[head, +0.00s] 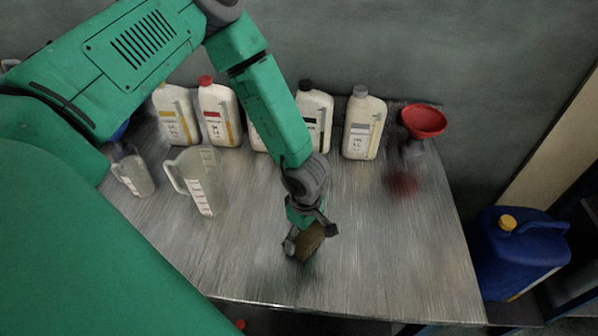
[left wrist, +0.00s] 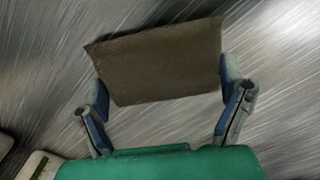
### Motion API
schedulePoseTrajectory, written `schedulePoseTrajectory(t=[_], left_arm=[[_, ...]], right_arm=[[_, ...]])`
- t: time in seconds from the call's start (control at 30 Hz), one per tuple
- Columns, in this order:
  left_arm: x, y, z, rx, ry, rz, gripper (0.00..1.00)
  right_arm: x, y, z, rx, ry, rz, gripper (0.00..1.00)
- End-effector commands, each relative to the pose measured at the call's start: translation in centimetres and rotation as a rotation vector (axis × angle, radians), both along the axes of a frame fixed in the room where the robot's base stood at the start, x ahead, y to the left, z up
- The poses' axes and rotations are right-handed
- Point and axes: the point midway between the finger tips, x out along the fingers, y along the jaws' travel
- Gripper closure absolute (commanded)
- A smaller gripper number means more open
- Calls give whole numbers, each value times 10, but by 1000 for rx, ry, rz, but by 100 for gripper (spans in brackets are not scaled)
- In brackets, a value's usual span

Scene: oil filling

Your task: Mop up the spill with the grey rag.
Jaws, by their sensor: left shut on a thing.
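The rag (head: 309,243) is a folded, brownish-grey cloth. My left gripper (head: 311,238) is shut on it, low over the front middle of the metal table (head: 380,275). In the left wrist view the rag (left wrist: 160,62) spans between the two fingers (left wrist: 165,108), with brushed metal behind it. I cannot tell whether the rag touches the tabletop. A dark patch under the gripper may be its reflection or shadow; I cannot make out a clear spill. My right gripper is not in view.
Several white bottles (head: 364,127) line the back of the table, partly behind my arm. A clear jug (head: 207,182) and a smaller one (head: 133,172) stand at the left. A red funnel (head: 424,121) is at the back right. A blue canister (head: 518,250) stands beyond the right edge. The front right is clear.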

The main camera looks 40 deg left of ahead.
Motion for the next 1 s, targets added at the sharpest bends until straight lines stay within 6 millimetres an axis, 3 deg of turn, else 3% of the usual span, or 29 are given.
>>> schedulePoseTrajectory(t=[0.3, 0.53, 0.67, 1.0], left_arm=[[-2, -54, -1, -3, 3, -6, 33], [-2, -74, -1, -3, 3, -1, 33], [-4, -67, 0, -2, 3, 1, 33], [-20, -26, 0, -2, 2, 0, 33]], right_arm=[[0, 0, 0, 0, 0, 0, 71], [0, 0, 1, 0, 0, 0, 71], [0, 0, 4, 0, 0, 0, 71], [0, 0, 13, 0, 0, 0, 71]])
